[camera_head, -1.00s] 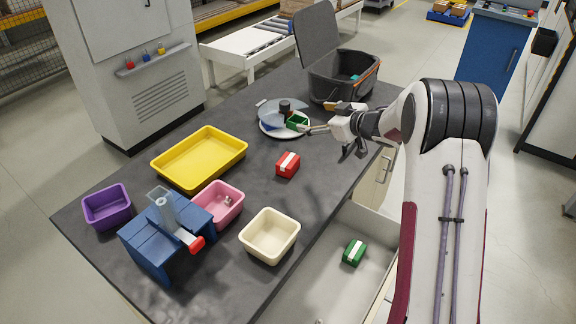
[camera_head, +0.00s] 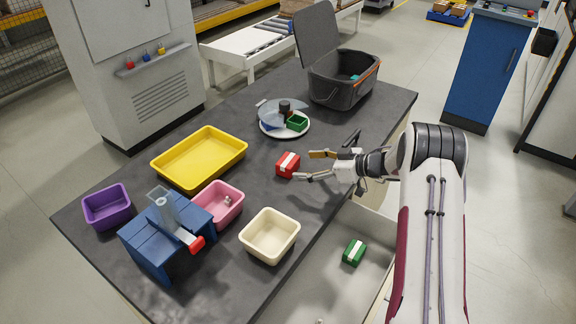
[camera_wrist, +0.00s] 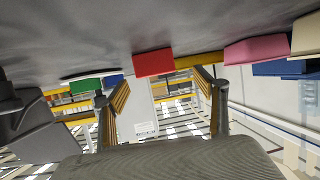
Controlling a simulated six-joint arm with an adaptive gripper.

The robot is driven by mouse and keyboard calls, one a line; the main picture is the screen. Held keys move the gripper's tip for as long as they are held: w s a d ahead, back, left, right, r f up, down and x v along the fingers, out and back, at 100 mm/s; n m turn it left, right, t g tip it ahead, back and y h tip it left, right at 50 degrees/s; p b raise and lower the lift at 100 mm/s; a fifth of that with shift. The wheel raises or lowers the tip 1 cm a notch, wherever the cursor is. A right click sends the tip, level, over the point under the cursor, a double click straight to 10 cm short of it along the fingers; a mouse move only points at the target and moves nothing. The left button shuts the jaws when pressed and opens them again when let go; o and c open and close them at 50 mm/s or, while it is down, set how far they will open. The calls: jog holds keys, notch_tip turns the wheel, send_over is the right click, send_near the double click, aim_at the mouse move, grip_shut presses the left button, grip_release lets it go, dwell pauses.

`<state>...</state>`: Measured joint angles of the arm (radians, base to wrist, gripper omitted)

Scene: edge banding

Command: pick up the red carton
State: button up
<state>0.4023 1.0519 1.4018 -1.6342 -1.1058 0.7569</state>
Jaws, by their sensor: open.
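The red carton (camera_head: 288,165) with a white band lies on the dark table, right of the yellow tray. My gripper (camera_head: 305,165) is open and empty just to the right of the carton, its fingers pointing at it. In the wrist view the red carton (camera_wrist: 153,63) shows ahead, between the two fingers in the picture, with the view upside down. Whether a fingertip touches the carton cannot be told.
A yellow tray (camera_head: 162,167), pink bin (camera_head: 236,209), cream bin (camera_head: 271,252), purple bin (camera_head: 107,212) and blue press (camera_head: 150,250) stand to the left and front. A plate (camera_head: 303,131) with a green carton (camera_head: 297,123) and a dark open bin (camera_head: 335,95) are behind. Another green carton (camera_head: 353,252) lies in the open drawer.

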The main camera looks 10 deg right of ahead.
aim_at(292, 161)
jog(key=shift+x, duration=1.3)
jog(key=shift+w+a+f, duration=0.1)
jog(key=shift+w+a, duration=0.4)
jog(key=shift+w, duration=0.15)
jog(key=shift+w+a+f, duration=0.1)
jog(key=shift+w+a, duration=0.35)
jog(key=shift+w, duration=0.2)
jog(key=shift+x, duration=1.1)
jog(key=shift+r, duration=0.1)
jog(key=c, duration=1.2)
